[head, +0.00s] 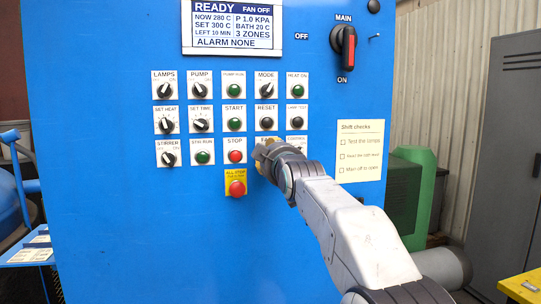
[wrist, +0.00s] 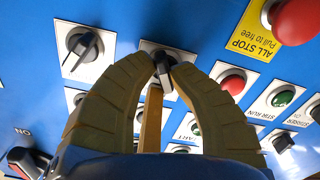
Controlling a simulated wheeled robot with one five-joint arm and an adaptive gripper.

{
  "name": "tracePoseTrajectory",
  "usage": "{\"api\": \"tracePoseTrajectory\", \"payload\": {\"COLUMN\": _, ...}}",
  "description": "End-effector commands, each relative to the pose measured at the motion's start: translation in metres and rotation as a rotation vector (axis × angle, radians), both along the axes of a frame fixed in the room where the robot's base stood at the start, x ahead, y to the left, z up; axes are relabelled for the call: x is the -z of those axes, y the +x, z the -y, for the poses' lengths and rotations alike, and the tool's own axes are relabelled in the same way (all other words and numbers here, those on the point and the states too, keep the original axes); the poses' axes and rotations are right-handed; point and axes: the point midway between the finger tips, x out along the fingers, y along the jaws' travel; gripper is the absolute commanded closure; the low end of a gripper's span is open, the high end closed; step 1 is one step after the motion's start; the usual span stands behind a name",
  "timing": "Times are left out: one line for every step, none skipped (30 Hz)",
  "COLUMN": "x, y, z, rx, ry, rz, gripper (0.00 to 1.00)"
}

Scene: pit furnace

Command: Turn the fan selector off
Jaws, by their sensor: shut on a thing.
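The fan selector (wrist: 163,72) is a black knob on a white plate in the bottom row of the blue panel. In the wrist view, its dark knob sits between my gripper's (wrist: 163,62) two tan fingertips, which are closed on it. In the head view my gripper (head: 263,154) covers most of the selector, with only part of its plate and label showing. The display (head: 232,27) at the top of the panel reads READY and FAN OFF, with ALARM NONE below. The wrist view is turned over, so its labels are upside down.
The red STOP button (head: 235,156) is just left of my gripper, and the red ALL STOP button (head: 237,189) is below left. Another black knob (wrist: 82,47) is close beside it in the wrist view. The main switch (head: 345,47) is at upper right.

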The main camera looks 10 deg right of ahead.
Motion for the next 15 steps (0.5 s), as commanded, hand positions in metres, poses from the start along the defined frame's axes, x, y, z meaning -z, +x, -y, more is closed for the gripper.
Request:
{"api": "tracePoseTrajectory", "payload": {"x": -0.0038, "y": -0.0007, "z": -0.0007, "rx": -0.001, "ry": -0.001, "rz": 0.009, "gripper": 1.00}}
{"api": "tracePoseTrajectory", "payload": {"x": -0.0038, "y": -0.0007, "z": -0.0007, "rx": -0.001, "ry": -0.001, "rz": 0.009, "gripper": 1.00}}
{"api": "tracePoseTrajectory", "payload": {"x": -0.0038, "y": -0.0007, "z": -0.0007, "rx": -0.001, "ry": -0.001, "rz": 0.009, "gripper": 1.00}}
{"api": "tracePoseTrajectory", "payload": {"x": -0.0038, "y": -0.0008, "z": -0.0007, "rx": -0.001, "ry": -0.001, "rz": 0.010, "gripper": 1.00}}
{"api": "tracePoseTrajectory", "payload": {"x": -0.0038, "y": -0.0008, "z": -0.0007, "rx": -0.001, "ry": -0.001, "rz": 0.010, "gripper": 1.00}}
{"api": "tracePoseTrajectory", "payload": {"x": -0.0038, "y": -0.0008, "z": -0.0008, "rx": -0.001, "ry": 0.000, "rz": 0.010, "gripper": 1.00}}
{"api": "tracePoseTrajectory", "payload": {"x": -0.0039, "y": -0.0008, "z": -0.0007, "rx": -0.001, "ry": 0.000, "rz": 0.010, "gripper": 0.79}}
{"api": "tracePoseTrajectory", "payload": {"x": -0.0037, "y": -0.0007, "z": -0.0007, "rx": -0.001, "ry": 0.000, "rz": 0.009, "gripper": 0.76}}
{"api": "tracePoseTrajectory", "payload": {"x": -0.0033, "y": -0.0007, "z": -0.0007, "rx": -0.002, "ry": 0.000, "rz": 0.008, "gripper": 0.73}}
{"api": "tracePoseTrajectory", "payload": {"x": -0.0030, "y": -0.0006, "z": -0.0006, "rx": -0.001, "ry": 0.000, "rz": 0.008, "gripper": 0.70}}
{"api": "tracePoseTrajectory", "payload": {"x": -0.0027, "y": -0.0005, "z": -0.0006, "rx": -0.001, "ry": 0.000, "rz": 0.007, "gripper": 0.67}}
{"api": "tracePoseTrajectory", "payload": {"x": -0.0024, "y": -0.0005, "z": -0.0005, "rx": -0.001, "ry": 0.000, "rz": 0.005, "gripper": 0.64}}
{"api": "tracePoseTrajectory", "payload": {"x": -0.0022, "y": -0.0004, "z": -0.0005, "rx": -0.001, "ry": 0.000, "rz": 0.005, "gripper": 0.61}}
{"api": "tracePoseTrajectory", "payload": {"x": -0.0020, "y": -0.0004, "z": -0.0004, "rx": -0.001, "ry": 0.001, "rz": 0.005, "gripper": 0.58}}
{"api": "tracePoseTrajectory", "payload": {"x": -0.0017, "y": -0.0003, "z": -0.0003, "rx": 0.000, "ry": 0.001, "rz": 0.004, "gripper": 0.55}}
